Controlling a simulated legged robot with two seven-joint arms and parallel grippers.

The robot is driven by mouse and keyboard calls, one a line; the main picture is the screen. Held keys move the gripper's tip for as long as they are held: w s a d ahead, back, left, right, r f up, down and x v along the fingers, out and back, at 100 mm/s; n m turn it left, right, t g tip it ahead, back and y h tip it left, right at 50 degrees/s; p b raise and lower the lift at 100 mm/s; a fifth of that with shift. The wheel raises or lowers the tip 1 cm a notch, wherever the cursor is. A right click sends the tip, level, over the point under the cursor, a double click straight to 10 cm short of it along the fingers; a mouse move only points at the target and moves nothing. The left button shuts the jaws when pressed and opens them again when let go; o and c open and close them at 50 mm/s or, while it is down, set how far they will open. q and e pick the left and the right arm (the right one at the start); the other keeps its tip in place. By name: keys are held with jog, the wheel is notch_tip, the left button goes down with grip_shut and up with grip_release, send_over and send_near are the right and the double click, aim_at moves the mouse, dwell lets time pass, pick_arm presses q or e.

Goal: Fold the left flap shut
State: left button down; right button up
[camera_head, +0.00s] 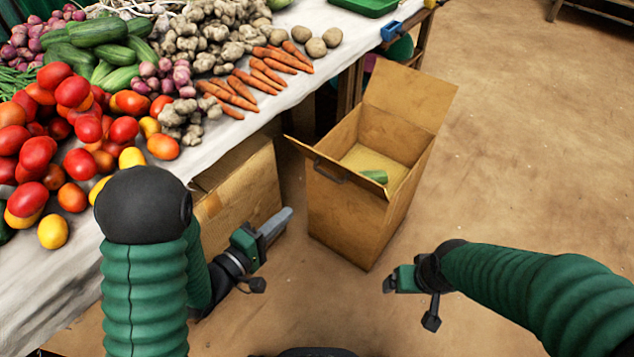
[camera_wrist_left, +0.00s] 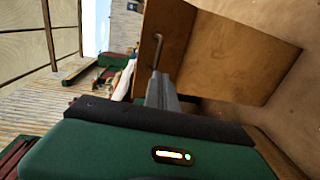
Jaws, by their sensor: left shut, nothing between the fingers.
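An open brown box (camera_head: 350,215) stands on the floor at centre, with a green vegetable (camera_head: 376,176) inside. Its left flap (camera_head: 304,147) juts outward from the rim on the near left side. Another flap (camera_head: 410,95) stands up at the far right. A dark handle (camera_head: 328,172) is on the near left side; a handle also shows in the left wrist view on a brown panel (camera_wrist_left: 240,50). My left gripper (camera_head: 284,220) is shut and empty, left of the box and apart from it. My right gripper (camera_head: 388,284) is in front of the box; its finger gap is unclear.
A stall table with a white cloth (camera_head: 245,118) holds tomatoes, carrots (camera_head: 265,70) and other vegetables at the left. The floor (camera_head: 530,150) to the right is clear.

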pick_arm(q)
jog(key=r+b+x, duration=0.1)
jog(key=b+x, duration=0.5)
jog(key=x, duration=0.7)
jog(key=shift+w+d+f+b, duration=0.2)
jog(key=shift+d+f+b, duration=0.05)
jog(key=shift+b, duration=0.1)
